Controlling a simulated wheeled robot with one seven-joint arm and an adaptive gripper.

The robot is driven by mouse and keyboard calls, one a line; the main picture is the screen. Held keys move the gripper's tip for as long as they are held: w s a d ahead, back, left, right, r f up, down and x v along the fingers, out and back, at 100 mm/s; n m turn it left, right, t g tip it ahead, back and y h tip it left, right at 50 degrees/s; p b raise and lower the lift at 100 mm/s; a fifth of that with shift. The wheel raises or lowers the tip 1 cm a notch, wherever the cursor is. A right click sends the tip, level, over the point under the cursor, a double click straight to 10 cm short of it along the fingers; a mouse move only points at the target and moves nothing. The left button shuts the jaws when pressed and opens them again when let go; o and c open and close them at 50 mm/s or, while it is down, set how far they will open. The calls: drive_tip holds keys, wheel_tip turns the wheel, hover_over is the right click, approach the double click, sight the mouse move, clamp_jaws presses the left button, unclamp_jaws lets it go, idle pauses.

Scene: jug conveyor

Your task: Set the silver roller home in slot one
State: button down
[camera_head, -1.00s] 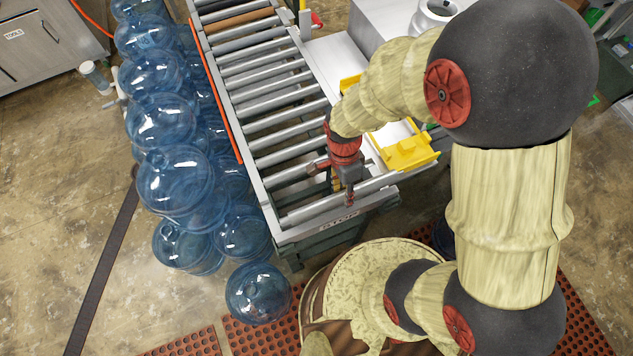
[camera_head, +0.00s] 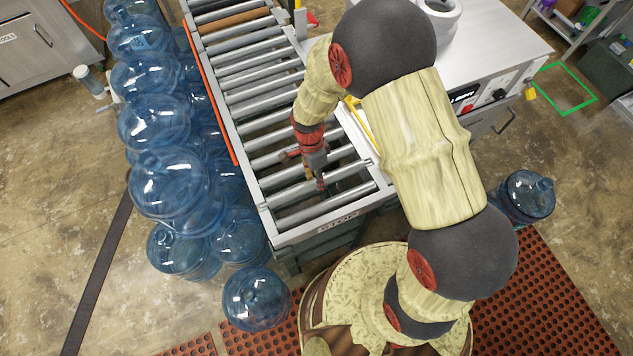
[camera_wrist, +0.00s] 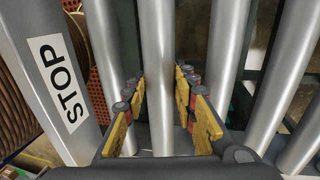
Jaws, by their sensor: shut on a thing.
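My gripper (camera_head: 320,184) reaches down over the near end of the roller conveyor (camera_head: 258,208). In the wrist view its yellow-padded fingers (camera_wrist: 158,100) stand on both sides of a silver roller (camera_wrist: 158,50), shut on it. This roller is second from the STOP plate (camera_wrist: 60,85); another silver roller (camera_wrist: 106,50) lies between it and the plate. Further silver rollers (camera_wrist: 230,45) run alongside on the right, with dark gaps between. The ends of the held roller are hidden, so I cannot tell whether it sits in its slot.
Blue jugs (camera_head: 168,185) are piled along the conveyor's left side, and one (camera_head: 257,297) stands near its front corner. Another jug (camera_head: 527,196) stands at right. A steel-topped bench (camera_head: 500,50) is behind my arm. A brown roller (camera_head: 235,22) lies farther up the conveyor.

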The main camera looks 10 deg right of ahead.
drive_tip(key=shift+f, duration=0.55)
drive_tip(key=shift+f, duration=0.1)
drive_tip(key=c, duration=1.4)
unclamp_jaws()
